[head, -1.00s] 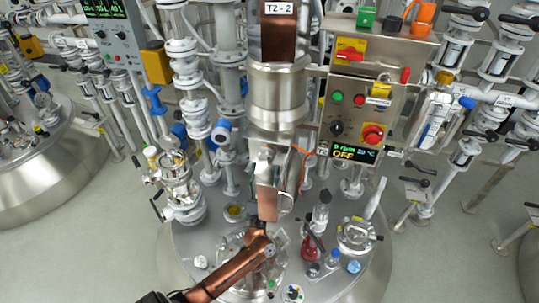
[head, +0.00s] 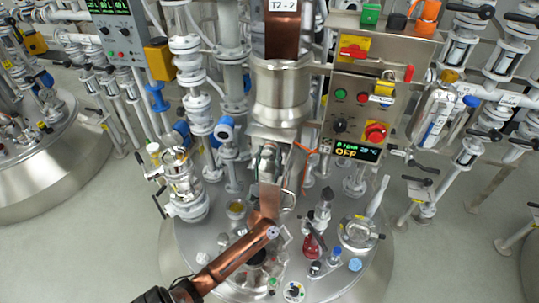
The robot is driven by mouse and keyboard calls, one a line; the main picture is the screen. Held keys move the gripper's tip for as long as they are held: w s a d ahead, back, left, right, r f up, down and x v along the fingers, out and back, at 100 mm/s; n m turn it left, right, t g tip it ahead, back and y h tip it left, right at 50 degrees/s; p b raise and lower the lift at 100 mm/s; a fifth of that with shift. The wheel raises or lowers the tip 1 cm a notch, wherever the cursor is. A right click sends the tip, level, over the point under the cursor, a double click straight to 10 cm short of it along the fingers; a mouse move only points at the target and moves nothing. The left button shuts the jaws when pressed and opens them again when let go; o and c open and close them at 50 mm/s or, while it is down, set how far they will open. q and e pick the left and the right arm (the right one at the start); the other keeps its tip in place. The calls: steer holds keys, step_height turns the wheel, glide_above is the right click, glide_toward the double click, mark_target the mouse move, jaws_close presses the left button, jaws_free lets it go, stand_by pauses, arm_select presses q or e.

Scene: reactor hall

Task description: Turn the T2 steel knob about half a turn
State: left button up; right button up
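The knob's exact setting is too small to read. The display beside it shows OFF. My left arm comes in from the bottom left, with copper-coloured links. My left gripper (head: 268,162) points up in front of the steel column, to the left of the panel and apart from the knob. Its fingers are too unclear to tell open from shut. My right gripper is not in view.
A red emergency button (head: 375,133) and a yellow-plated red switch (head: 354,51) share the panel. An orange hose loop (head: 306,149) hangs between gripper and panel. Pipes crowd the left.

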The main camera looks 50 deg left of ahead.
arm_select(q)
steer(key=c, duration=0.5)
steer(key=shift+o, duration=0.2)
steer(key=shift+m+t+h, duration=0.3)
steer(key=shift+m+h, duration=0.2)
steer(key=shift+m, duration=0.2)
